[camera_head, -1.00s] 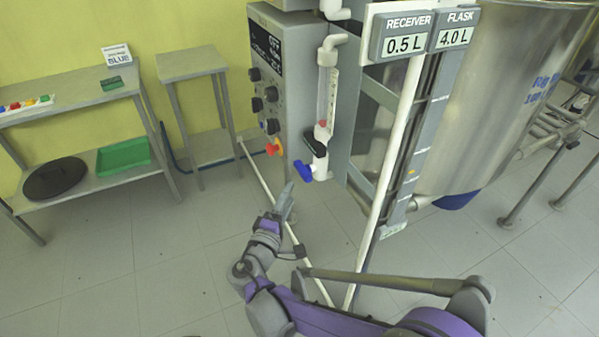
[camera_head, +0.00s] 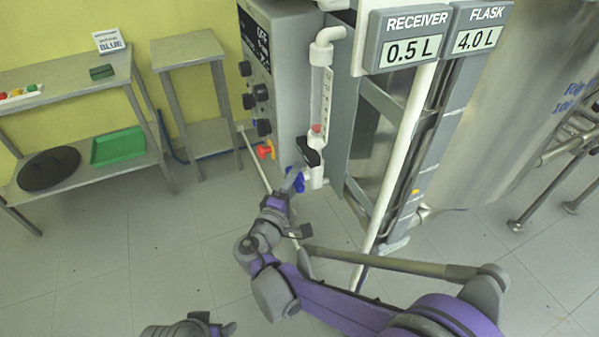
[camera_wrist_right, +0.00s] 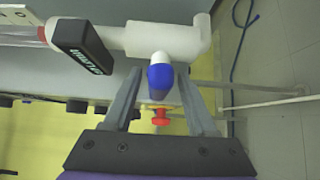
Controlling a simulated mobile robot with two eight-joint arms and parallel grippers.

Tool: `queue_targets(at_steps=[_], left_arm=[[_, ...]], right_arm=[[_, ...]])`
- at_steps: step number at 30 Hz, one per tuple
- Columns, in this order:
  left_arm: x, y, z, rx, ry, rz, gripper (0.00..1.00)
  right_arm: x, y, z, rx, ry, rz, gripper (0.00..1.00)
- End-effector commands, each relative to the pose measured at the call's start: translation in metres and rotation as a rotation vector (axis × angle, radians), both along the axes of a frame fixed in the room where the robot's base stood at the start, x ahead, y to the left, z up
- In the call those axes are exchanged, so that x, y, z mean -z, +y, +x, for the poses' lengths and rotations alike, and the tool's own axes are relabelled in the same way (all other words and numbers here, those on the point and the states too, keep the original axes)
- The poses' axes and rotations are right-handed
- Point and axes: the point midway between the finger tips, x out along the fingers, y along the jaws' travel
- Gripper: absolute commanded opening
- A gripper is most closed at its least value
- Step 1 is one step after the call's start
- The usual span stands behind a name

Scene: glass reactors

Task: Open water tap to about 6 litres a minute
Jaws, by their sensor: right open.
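The water tap has a blue knob (camera_head: 295,180) at the foot of a clear flow tube (camera_head: 320,95), on the side of the grey control box. A red float sits low in the tube. My right gripper (camera_head: 291,180) is at the blue knob, which partly hides behind it. In the right wrist view the blue knob (camera_wrist_right: 161,80) lies between the two open fingers (camera_wrist_right: 155,92), with a gap visible on each side. My left gripper (camera_head: 190,325) shows only in part at the bottom edge, and its fingers are unclear.
A white pole (camera_head: 400,160) and steel vessel (camera_head: 490,110) stand to the right. Benches (camera_head: 75,85) stand left. The floor in front is clear.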

Motion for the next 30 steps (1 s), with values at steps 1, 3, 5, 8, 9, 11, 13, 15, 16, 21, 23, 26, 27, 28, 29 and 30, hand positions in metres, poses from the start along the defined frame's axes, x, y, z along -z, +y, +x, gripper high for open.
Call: queue_targets(at_steps=[1,3,5,8,9,11,13,15,16,21,23,26,27,28,29,30], left_arm=[[0.0,0.0,0.0,0.0,0.0,0.0,0.82],[0.0,0.0,0.0,0.0,0.0,0.0,0.82],[0.0,0.0,0.0,0.0,0.0,0.0,0.82],[0.0,0.0,0.0,0.0,0.0,0.0,0.82],[0.0,0.0,0.0,0.0,0.0,0.0,0.82],[0.0,0.0,0.0,0.0,0.0,0.0,0.82],[0.0,0.0,0.0,0.0,0.0,0.0,0.82],[0.0,0.0,0.0,0.0,0.0,0.0,0.82],[0.0,0.0,0.0,0.0,0.0,0.0,0.82],[0.0,0.0,0.0,0.0,0.0,0.0,0.82],[-0.001,0.0,0.0,0.0,0.0,0.0,0.82],[-0.003,0.0,0.0,0.0,-0.001,0.0,0.82],[-0.005,0.0,-0.001,0.0,-0.002,0.0,0.82],[-0.006,0.0,-0.001,0.0,-0.002,0.0,0.82],[-0.008,0.0,-0.001,0.0,-0.003,0.0,0.82],[-0.01,0.0,-0.001,0.0,-0.004,0.0,0.82]], right_arm=[[0.0,0.0,0.0,-0.001,0.0,0.0,0.57],[0.0,0.0,0.0,-0.001,0.0,0.0,0.57],[0.0,0.0,0.0,0.0,0.0,0.0,0.57],[0.0,0.0,0.0,0.0,0.0,0.0,0.47],[0.0,0.0,0.0,0.0,0.0,0.0,0.4],[0.0,0.0,0.0,0.0,0.0,0.0,0.29],[0.0,0.0,0.0,0.0,0.0,0.0,0.16],[0.0,0.0,0.0,0.0,0.0,0.0,0.04],[0.0,0.0,0.0,0.0,0.0,0.0,0.0],[0.0,0.0,0.0,0.0,0.0,-0.001,0.0],[-0.001,0.0,0.0,0.0,0.004,-0.002,0.0],[-0.001,0.0,0.0,0.0,0.018,-0.007,0.0],[-0.002,0.0,0.0,0.0,0.026,-0.011,0.0],[-0.002,0.0,0.0,0.0,0.036,-0.016,0.0],[-0.002,0.0,0.0,0.0,0.046,-0.019,0.0],[-0.003,0.0,0.0,0.0,0.063,-0.026,0.0]])
